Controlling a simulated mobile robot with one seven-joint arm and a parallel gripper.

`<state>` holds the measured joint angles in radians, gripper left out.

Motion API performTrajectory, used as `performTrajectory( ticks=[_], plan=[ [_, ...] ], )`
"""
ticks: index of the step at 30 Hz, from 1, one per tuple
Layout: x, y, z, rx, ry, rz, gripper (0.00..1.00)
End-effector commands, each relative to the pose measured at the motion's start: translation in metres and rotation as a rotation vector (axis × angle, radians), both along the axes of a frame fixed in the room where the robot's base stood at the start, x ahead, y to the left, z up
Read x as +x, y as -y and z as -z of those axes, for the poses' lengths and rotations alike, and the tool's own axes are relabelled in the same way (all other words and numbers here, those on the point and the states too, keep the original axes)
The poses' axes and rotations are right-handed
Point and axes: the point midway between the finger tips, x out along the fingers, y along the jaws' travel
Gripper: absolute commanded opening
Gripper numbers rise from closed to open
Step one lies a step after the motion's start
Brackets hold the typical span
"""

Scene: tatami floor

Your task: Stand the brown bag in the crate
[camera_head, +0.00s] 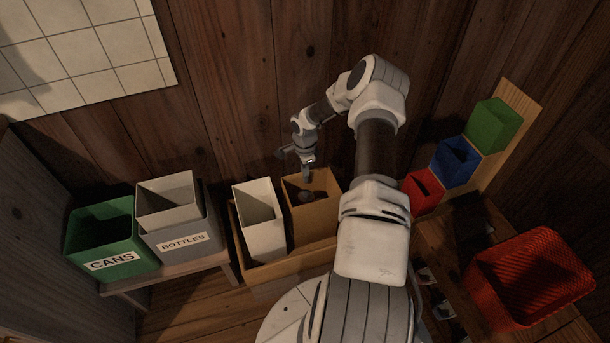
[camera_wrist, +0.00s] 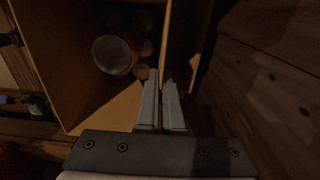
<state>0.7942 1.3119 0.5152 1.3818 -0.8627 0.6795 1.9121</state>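The brown bag (camera_head: 311,228) is open at the top and stands about upright at the right side of the wooden crate (camera_head: 288,270), beside a white bag (camera_head: 262,234). Its lower part is hidden behind the crate's front wall. The wrist view looks down into the brown bag (camera_wrist: 100,105), with a round can (camera_wrist: 112,55) and several dim round items inside. My gripper (camera_head: 307,178) points down at the bag's rim. In the wrist view my gripper's fingers (camera_wrist: 162,78) are close together, with the bag's wall running between them.
Left of the crate stand a green CANS bin (camera_head: 110,262) and a grey BOTTLES bin (camera_head: 185,243) on a low bench. To the right are small red (camera_head: 422,192), blue (camera_head: 455,160) and green (camera_head: 495,125) boxes and a red basket (camera_head: 530,280). A wooden wall is close behind.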

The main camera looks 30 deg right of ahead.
Motion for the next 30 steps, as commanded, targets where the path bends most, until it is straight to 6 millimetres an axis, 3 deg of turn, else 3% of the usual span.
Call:
performTrajectory(
  ticks=[3, 9, 20, 23, 30],
  plan=[
    [0.0, 0.0, 0.004, -0.001, 0.0, -0.002, 0.0],
    [0.0, 0.0, 0.003, 0.0, -0.001, -0.001, 0.34],
    [0.0, 0.0, -0.001, 0.001, -0.001, 0.0, 0.34],
    [0.001, 0.0, -0.015, -0.002, 0.001, -0.002, 0.34],
    [0.001, 0.0, -0.069, -0.002, 0.001, -0.001, 0.34]
  ],
)
